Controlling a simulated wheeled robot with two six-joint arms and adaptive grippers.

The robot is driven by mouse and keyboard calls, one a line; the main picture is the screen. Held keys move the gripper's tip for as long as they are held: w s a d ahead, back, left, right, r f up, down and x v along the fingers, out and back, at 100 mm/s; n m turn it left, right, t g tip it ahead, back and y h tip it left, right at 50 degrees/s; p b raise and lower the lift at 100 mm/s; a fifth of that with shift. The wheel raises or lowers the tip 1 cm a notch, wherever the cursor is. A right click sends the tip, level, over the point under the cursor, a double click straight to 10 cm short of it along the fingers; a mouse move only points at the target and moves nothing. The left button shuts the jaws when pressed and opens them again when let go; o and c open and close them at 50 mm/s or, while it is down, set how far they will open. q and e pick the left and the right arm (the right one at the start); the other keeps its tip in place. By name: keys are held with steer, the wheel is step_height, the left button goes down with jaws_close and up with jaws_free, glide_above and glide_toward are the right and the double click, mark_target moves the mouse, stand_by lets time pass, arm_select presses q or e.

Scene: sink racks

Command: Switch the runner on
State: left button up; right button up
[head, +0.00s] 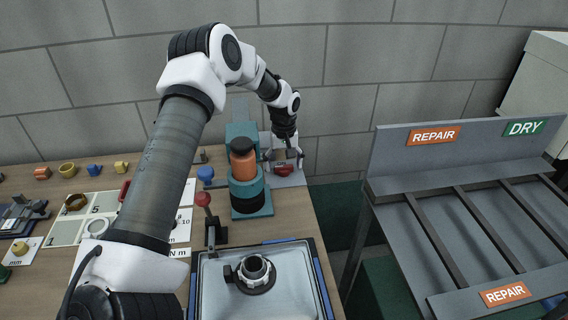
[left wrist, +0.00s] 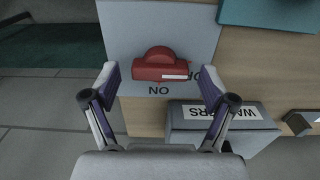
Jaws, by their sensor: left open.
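The red switch (left wrist: 160,66) sits on a light grey panel (left wrist: 130,25) in the left wrist view, with a rounded knob and a bar carrying a white strip. Lettering for ON shows upside down just below the bar; another label to its right is partly hidden by a finger. My left gripper (left wrist: 158,78) is open, with one finger to each side of the switch; contact cannot be told. In the head view my left gripper (head: 284,157) is at the far end of the bench, over the red switch (head: 285,170). My right gripper is not in view.
A teal stand with an orange and black cylinder (head: 243,165) is close left of the gripper. A red-knobbed lever (head: 204,199) and a metal tray (head: 205,290) are nearer. A grey labelled box (left wrist: 180,125) is beside the switch. A repair rack (head: 400,185) stands right.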

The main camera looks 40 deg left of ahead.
arm_select(q)
steer(key=shift+s, duration=0.1)
steer(key=c, duration=1.2)
steer(key=shift+o, duration=0.2)
steer(key=m+p, duration=0.1)
steer(key=m, duration=0.1)
steer(key=shift+r+m+p, duration=0.1)
steer(key=shift+m+p, duration=0.3)
steer(key=m+p, duration=0.1)
steer(key=m, duration=0.9)
steer(key=shift+p, duration=0.35)
steer(key=m, duration=0.5)
